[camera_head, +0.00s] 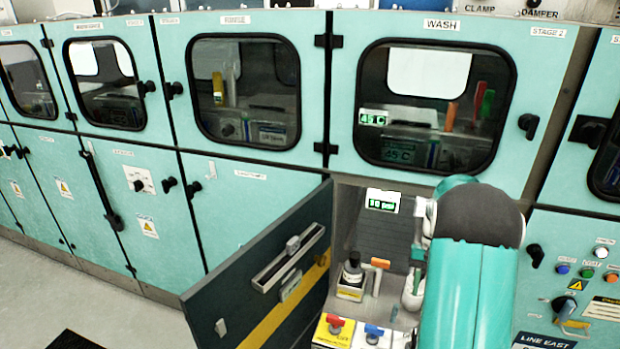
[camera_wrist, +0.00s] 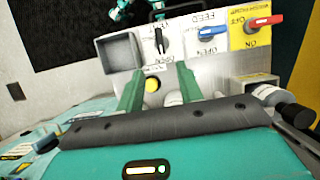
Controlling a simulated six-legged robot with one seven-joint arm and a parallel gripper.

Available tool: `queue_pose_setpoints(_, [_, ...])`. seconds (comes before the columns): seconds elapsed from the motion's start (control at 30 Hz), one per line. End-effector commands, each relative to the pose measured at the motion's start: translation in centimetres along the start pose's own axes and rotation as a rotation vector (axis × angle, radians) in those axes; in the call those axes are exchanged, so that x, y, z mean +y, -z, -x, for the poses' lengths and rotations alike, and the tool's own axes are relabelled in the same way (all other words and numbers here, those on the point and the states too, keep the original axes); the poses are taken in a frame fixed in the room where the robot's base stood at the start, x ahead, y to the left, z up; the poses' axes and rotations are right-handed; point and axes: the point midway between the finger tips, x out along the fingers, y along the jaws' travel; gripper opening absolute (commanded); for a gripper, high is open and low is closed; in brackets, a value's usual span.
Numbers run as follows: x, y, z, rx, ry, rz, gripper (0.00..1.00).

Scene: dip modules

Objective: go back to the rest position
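My gripper (camera_wrist: 157,80) shows in the wrist view with its two green fingers apart and nothing between them. Behind the fingers is a light valve panel (camera_wrist: 133,72) with a yellow button, a black handle, a blue handle (camera_wrist: 208,33) and a red handle (camera_wrist: 262,21). In the head view my teal arm reaches down at the open lower cabinet below the WASH window, and it hides my gripper there. The red handle (camera_head: 335,321) and blue handle (camera_head: 374,331) show at the cabinet's bottom. Whether the fingers touch the panel is not clear.
The dark cabinet door (camera_head: 258,262) stands open, left of my arm. A button panel (camera_head: 582,285) is on the right. Free floor (camera_head: 60,300) shows at lower left.

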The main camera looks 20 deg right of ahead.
Motion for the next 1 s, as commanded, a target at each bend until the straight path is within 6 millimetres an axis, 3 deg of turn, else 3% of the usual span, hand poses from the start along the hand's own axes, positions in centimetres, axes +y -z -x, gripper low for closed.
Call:
queue_pose_setpoints(0.13, [-0.8,-0.6,0.9,0.021,-0.003,0.013,0.36])
queue_pose_setpoints(0.27, [-3.0,-2.8,3.3,0.083,-0.012,0.051,0.36])
queue_pose_setpoints(0.4, [-6.2,-6.6,6.4,0.179,-0.022,0.113,0.36])
queue_pose_setpoints(0.6, [-10.2,-12.7,9.5,0.317,-0.03,0.208,0.36])
queue_pose_setpoints(0.8, [-13.2,-19.0,11.0,0.453,-0.029,0.305,0.36])
queue_pose_setpoints(1.0, [-15.3,-25.2,11.2,0.588,-0.019,0.404,0.36])
